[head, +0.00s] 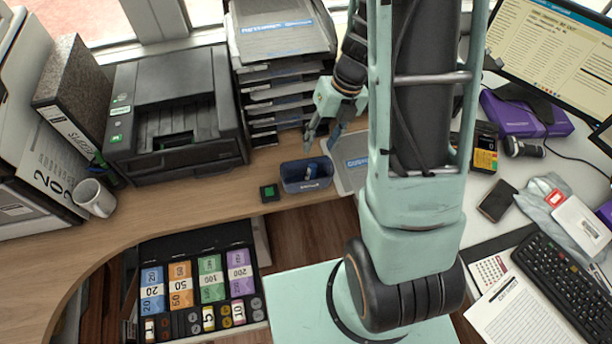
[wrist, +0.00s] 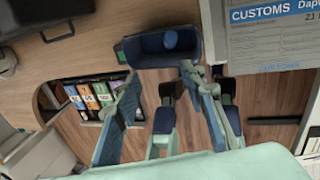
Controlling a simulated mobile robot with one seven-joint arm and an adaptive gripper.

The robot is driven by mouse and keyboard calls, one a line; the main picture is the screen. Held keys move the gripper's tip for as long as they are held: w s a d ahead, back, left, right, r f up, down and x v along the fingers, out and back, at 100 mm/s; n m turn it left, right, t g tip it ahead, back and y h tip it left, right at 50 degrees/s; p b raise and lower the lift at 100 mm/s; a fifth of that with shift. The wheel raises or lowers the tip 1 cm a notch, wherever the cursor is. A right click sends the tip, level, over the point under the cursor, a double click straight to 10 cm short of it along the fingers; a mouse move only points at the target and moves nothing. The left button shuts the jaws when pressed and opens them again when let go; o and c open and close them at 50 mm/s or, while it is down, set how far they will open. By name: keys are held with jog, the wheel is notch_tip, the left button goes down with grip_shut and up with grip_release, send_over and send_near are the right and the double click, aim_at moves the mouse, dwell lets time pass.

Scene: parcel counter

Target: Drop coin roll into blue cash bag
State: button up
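The blue cash bag (head: 293,187) appears as an open-topped dark blue container on the wooden counter. It also shows in the wrist view (wrist: 150,61), just beyond my fingertips. A small blue rounded object (head: 312,170) lies inside it, also visible in the wrist view (wrist: 171,40); it may be the coin roll, but I cannot tell for sure. My gripper (head: 322,132) is above and behind the bag, close to it. In the wrist view my gripper (wrist: 160,82) has its fingers wide apart with nothing between them.
A small black-and-green block (head: 269,192) sits left of the bag. A customs sheet (head: 350,172) lies to its right. Paper trays (head: 280,40) and a printer (head: 175,110) stand behind. An open cash drawer (head: 195,240) with banknotes and several coin rolls is below the counter edge.

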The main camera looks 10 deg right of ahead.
jog(key=v, duration=0.7)
jog(key=shift+r, duration=0.25)
jog(key=shift+d, duration=0.1)
